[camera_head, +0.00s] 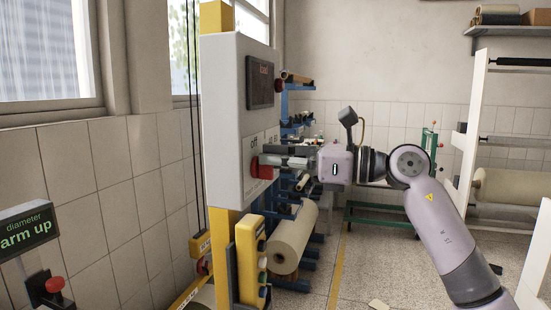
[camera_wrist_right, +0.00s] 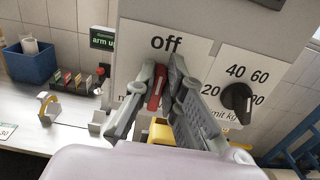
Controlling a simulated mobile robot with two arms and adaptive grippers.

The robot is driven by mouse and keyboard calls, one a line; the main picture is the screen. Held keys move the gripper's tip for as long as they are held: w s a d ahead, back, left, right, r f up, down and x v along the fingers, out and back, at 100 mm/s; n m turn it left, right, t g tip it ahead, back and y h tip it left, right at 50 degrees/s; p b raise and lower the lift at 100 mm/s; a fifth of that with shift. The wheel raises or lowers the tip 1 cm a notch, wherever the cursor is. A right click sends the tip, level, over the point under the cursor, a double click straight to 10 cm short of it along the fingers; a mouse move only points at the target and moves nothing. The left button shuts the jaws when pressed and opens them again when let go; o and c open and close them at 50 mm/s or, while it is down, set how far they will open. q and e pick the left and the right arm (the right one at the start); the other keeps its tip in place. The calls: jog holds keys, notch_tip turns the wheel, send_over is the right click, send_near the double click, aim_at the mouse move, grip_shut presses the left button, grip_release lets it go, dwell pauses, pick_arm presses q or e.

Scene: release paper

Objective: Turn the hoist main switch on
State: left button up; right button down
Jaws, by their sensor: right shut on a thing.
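The hoist main switch has a red handle (camera_head: 262,167) on the front of the grey control box (camera_head: 222,120). In the right wrist view the red handle (camera_wrist_right: 156,90) stands close to upright, tilted slightly, below the word "off" on its white label (camera_wrist_right: 195,45). My right gripper (camera_head: 271,160) reaches in from the right and is shut on the red handle; in the right wrist view its two fingers (camera_wrist_right: 163,78) lie on either side of it. The fingers hide part of the handle and the lower label. My left gripper is not in view.
A black dial knob (camera_wrist_right: 237,97) with weight numbers sits right of the switch. A dark display (camera_head: 260,82) is above it. A yellow pendant (camera_head: 248,258) hangs below the box, beside a large paper roll (camera_head: 295,240).

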jog(key=shift+w+m, duration=0.1)
jog(key=shift+m, duration=0.2)
jog(key=m+p, duration=0.1)
jog(key=m, duration=0.1)
jog(key=m+p, duration=0.1)
jog(key=m, duration=0.1)
jog(key=shift+w+d, duration=0.2)
jog(key=shift+w, duration=0.15)
jog(key=m+p, duration=0.1)
jog(key=m, duration=0.2)
jog(key=m+p, duration=0.1)
jog(key=m, duration=0.1)
jog(key=shift+w+d+f+p, duration=0.1)
jog(key=shift+w+f+p, duration=0.05)
jog(key=shift+w+p, duration=0.15)
jog(key=shift+w+f+m+p, duration=0.1)
jog(key=shift+f+m+p, duration=0.15)
jog(key=shift+m+p, duration=1.1)
jog(key=shift+w+f+m+p, duration=0.1)
jog(key=shift+f+m+p, duration=0.2)
jog(key=shift+m+p, duration=1.05)
jog(key=shift+w+f+m+p, duration=0.1)
jog(key=shift+f+m+p, duration=0.15)
jog(key=shift+m+p, duration=1.1)
jog(key=shift+m+b, duration=0.25)
jog(key=shift+b, duration=0.05)
jog(key=c, duration=1.7)
grip_release()
jog(key=shift+f, duration=0.1)
